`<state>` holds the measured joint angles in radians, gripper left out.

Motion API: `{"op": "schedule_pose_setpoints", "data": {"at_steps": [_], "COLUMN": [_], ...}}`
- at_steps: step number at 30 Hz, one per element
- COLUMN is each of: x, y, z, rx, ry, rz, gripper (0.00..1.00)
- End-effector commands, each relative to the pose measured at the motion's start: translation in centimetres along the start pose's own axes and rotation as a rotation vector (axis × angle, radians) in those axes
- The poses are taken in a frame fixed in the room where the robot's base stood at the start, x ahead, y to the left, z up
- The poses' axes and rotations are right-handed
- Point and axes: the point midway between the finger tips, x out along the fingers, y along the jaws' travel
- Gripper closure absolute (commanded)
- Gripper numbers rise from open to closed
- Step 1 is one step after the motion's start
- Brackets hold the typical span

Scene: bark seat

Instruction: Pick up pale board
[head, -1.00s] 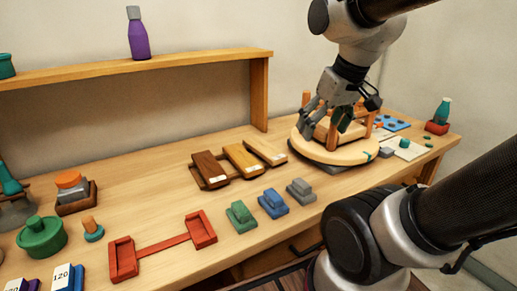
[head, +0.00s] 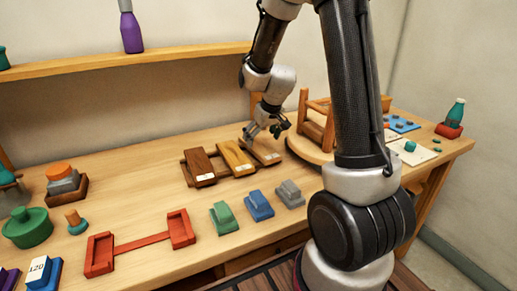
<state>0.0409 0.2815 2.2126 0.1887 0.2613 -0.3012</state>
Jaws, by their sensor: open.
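The pale board (head: 270,157) lies tilted at the right end of a low brown rack (head: 190,177), with a small white label at its near end. Left of it on the rack are an orange-yellow board (head: 235,157) and a dark brown board (head: 200,164). My gripper (head: 263,139) is open, pointing down at the far end of the pale board and covering part of it. I cannot tell whether the fingers touch the board.
A round turntable (head: 302,150) with a wooden frame stands right of the rack, partly behind my arm. Green (head: 223,217), blue (head: 259,205) and grey (head: 290,194) blocks sit in front. A red double-ended holder (head: 140,243) lies front left. A shelf (head: 120,61) runs behind.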

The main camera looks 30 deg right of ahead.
Motion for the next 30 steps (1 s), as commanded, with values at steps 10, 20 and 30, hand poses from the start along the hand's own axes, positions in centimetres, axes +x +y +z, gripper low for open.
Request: {"op": "schedule_pose_setpoints", "data": {"at_steps": [10,20,30], "x": [3.8,3.7,3.7], "y": [0.0,0.0,0.0], "z": [0.0,0.0,0.0], "rx": [0.0,0.0,0.0], "ry": [-0.001,-0.001,0.0], "rz": [0.0,0.0,0.0], "gripper": [0.12,0.43,0.67]}}
